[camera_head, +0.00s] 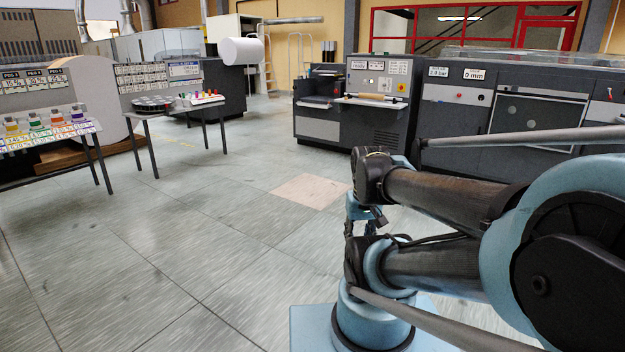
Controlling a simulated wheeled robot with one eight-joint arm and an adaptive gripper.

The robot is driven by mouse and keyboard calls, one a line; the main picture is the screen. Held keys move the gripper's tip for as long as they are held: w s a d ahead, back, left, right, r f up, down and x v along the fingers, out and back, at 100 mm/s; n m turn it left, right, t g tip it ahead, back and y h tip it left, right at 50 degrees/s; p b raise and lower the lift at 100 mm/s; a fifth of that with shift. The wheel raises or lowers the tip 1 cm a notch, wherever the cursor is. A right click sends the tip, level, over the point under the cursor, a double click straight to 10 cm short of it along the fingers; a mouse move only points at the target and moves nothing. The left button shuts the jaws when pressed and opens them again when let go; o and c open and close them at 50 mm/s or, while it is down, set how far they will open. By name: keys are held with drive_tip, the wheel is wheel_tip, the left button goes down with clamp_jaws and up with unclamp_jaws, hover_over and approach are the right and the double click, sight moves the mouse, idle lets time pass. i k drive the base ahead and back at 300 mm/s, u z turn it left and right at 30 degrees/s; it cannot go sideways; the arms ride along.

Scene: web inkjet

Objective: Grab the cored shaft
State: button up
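A thin rod with a tan sleeve, which looks like the cored shaft (372,97), lies level across the front ledge of a dark grey machine at the back, right of centre. It is small in this view, and its ends are hard to make out. My gripper (360,228) is in the foreground, right of centre, below my folded arm and far from the shaft. It is partly hidden by my own arm links, and its finger opening cannot be made out.
The dark machine (390,130) has a control panel above the ledge. More grey cabinets (470,115) stand to its right. Tables with coloured bottles (55,118) and small parts (190,98) stand at left. A white roll (243,51) sticks out behind. The tiled floor (190,220) between is clear.

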sight(374, 96)
drive_tip(key=z, duration=0.25)
drive_tip(key=i, duration=1.25)
drive_tip(key=z, duration=0.5)
drive_tip(key=i, duration=3.35)
drive_tip(key=u, duration=0.25)
drive_tip(key=i, duration=1.2)
drive_tip(key=u, duration=0.3)
drive_tip(key=k, duration=0.35)
drive_tip(key=z, duration=0.5)
